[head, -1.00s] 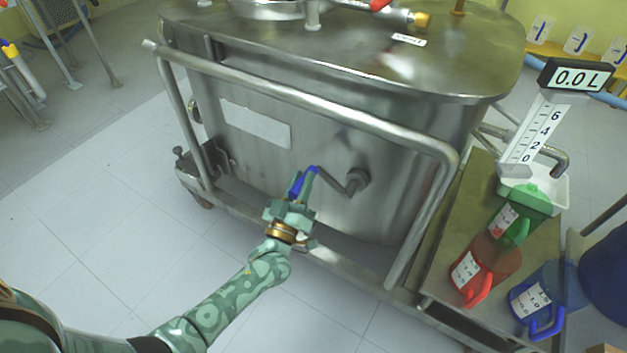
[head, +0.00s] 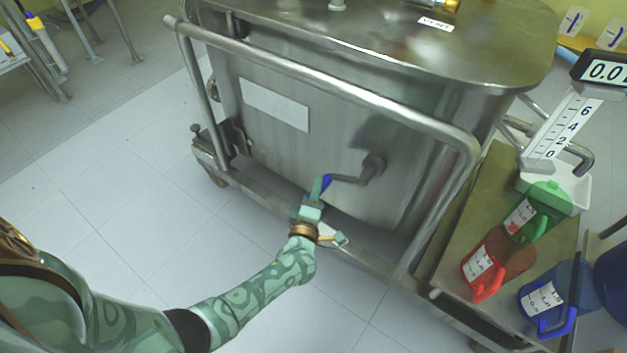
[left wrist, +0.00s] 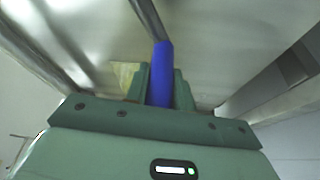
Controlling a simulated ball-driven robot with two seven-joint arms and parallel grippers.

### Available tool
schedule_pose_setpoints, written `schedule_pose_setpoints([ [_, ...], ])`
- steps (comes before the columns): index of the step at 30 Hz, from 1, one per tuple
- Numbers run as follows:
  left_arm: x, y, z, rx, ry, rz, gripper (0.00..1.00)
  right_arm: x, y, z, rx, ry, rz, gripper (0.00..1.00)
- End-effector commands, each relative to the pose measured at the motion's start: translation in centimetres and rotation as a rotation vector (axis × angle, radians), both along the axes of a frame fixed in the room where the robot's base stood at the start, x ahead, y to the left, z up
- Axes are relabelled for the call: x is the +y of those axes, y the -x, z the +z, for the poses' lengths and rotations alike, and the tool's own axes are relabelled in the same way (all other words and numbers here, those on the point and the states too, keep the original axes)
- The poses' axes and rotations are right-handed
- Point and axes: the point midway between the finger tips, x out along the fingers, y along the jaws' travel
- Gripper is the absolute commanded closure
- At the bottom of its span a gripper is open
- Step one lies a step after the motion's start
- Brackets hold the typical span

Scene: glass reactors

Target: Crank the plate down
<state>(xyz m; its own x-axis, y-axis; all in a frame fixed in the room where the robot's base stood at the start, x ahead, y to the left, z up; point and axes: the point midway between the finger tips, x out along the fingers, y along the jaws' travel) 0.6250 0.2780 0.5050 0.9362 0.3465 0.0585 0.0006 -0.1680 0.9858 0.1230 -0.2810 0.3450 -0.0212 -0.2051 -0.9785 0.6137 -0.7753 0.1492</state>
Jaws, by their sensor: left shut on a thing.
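The crank (head: 347,180) sticks out from the front wall of the steel reactor (head: 340,140). Its metal arm runs left from a round hub (head: 373,167) and tilts only slightly. The blue crank handle (head: 325,184) is at its left end. My left gripper (head: 318,190) is shut on this handle. In the left wrist view the blue handle (left wrist: 161,75) stands between the two green fingers (left wrist: 160,88), with the metal arm running up from it. No plate that cranks down can be made out. My right gripper is not in view.
A steel tube rail (head: 330,84) frames the reactor front around the crank. A low frame bar (head: 350,246) runs below my left gripper. On the right, a bench holds green (head: 538,210), red (head: 497,262) and blue (head: 555,292) jugs.

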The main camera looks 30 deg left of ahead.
Motion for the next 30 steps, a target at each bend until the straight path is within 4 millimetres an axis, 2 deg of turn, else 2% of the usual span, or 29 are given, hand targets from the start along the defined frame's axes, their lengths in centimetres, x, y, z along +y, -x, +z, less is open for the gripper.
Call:
schedule_pose_setpoints([
  [1, -0.9, 0.1, -0.5, 0.007, 0.044, -0.011, 1.00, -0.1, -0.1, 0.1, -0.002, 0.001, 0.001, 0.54],
  [16, -3.9, 0.0, -3.7, 0.017, 0.519, -0.008, 1.00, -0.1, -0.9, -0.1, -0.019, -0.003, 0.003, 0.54],
  [30, -7.2, 0.0, -5.0, 0.025, 0.922, -0.003, 1.00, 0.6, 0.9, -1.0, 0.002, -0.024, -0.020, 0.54],
])
